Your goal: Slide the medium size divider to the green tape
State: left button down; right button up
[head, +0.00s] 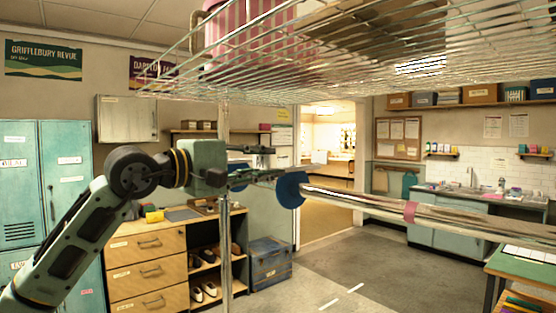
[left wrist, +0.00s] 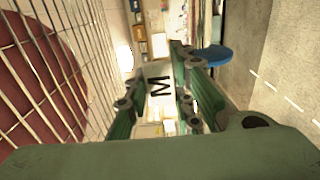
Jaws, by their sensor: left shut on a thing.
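The medium size divider is a blue disc (head: 289,189) on the metal rail (head: 355,199), with a white tab marked M (left wrist: 160,86) above it. My left gripper (head: 272,172) reaches in from the left at the height of the tab, just above the rail. In the left wrist view its green fingers (left wrist: 158,100) stand on both sides of the M tab and are shut on it. The blue disc (left wrist: 213,56) shows just beyond the fingers there. A pink tape band (head: 410,212) is around the rail, right of the disc. I cannot make out green tape. My right gripper is not in view.
A wire shelf (head: 370,50) with a pink striped box (head: 250,25) hangs close above my left gripper. A thin upright post (head: 225,240) stands below it. A wooden drawer unit (head: 145,268) and teal lockers (head: 65,180) are at the left. The rail between disc and pink tape is bare.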

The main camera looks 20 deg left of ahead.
pick_arm(q)
jog(key=shift+w+a+f, duration=0.1)
jog(key=shift+w+a, duration=0.45)
jog(key=shift+a, duration=0.15)
jog(key=shift+s+d, duration=0.1)
jog(key=c, duration=1.5)
grip_release()
jog(key=v, duration=1.2)
